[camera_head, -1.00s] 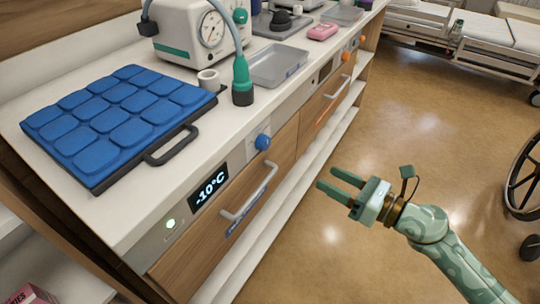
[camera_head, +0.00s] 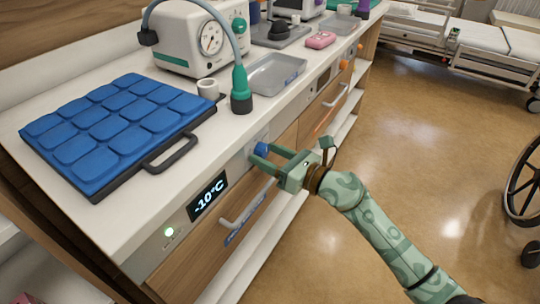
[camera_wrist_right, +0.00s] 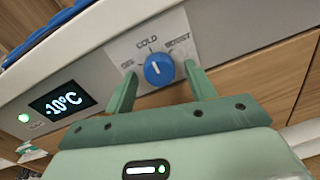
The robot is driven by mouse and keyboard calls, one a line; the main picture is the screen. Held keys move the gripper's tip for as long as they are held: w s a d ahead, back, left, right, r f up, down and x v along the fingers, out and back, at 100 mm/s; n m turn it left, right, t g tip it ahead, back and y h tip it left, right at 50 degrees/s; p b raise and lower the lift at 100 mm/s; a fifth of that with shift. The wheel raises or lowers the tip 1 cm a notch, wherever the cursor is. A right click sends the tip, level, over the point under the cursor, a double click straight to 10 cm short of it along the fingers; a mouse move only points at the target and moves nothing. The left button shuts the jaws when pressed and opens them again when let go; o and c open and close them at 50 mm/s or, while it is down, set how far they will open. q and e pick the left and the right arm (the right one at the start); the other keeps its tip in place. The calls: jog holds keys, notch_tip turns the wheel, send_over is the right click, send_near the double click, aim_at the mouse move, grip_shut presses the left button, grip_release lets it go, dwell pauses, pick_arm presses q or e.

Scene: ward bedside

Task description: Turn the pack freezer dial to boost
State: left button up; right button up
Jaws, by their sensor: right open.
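The pack freezer dial (camera_head: 261,149) is a blue round knob on the grey front panel under the counter edge. In the right wrist view the dial (camera_wrist_right: 158,71) has labels OFF, COLD and BOOST around it. Its white mark points up, about toward COLD. My right gripper (camera_head: 262,154) is open, with one finger on each side of the dial; in the wrist view the fingers (camera_wrist_right: 161,75) straddle it with visible gaps. The freezer display (camera_head: 207,196) reads -10°C. My left gripper is out of view.
A blue padded pack mat (camera_head: 115,125) on a black handled tray lies on the counter above. A drawer handle (camera_head: 247,205) is below the dial. A white cup (camera_head: 208,88) and a gauge machine (camera_head: 190,40) stand behind. Open floor (camera_head: 430,150) lies right.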

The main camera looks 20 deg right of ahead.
jog(key=c, duration=1)
jog(key=shift+o, duration=0.2)
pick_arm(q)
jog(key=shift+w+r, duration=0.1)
pick_arm(e)
jog(key=shift+r, duration=0.1)
jog(key=shift+r+m+p, duration=0.15)
jog(key=shift+m+p, duration=0.45)
jog(key=shift+p, duration=0.2)
jog(key=shift+r+m+p, duration=0.1)
jog(key=shift+m+p, duration=0.6)
jog(key=shift+p, duration=0.1)
jog(key=m+p, duration=0.4)
jog(key=m, duration=0.1)
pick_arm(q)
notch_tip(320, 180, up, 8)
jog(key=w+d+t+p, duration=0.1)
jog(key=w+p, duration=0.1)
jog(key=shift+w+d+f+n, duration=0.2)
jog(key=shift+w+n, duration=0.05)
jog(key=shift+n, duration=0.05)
pick_arm(e)
jog(key=shift+m+g, duration=0.4)
jog(key=shift+m, duration=1.5)
pick_arm(q)
jog(key=shift+p, duration=0.3)
pick_arm(e)
jog(key=shift+f, duration=0.2)
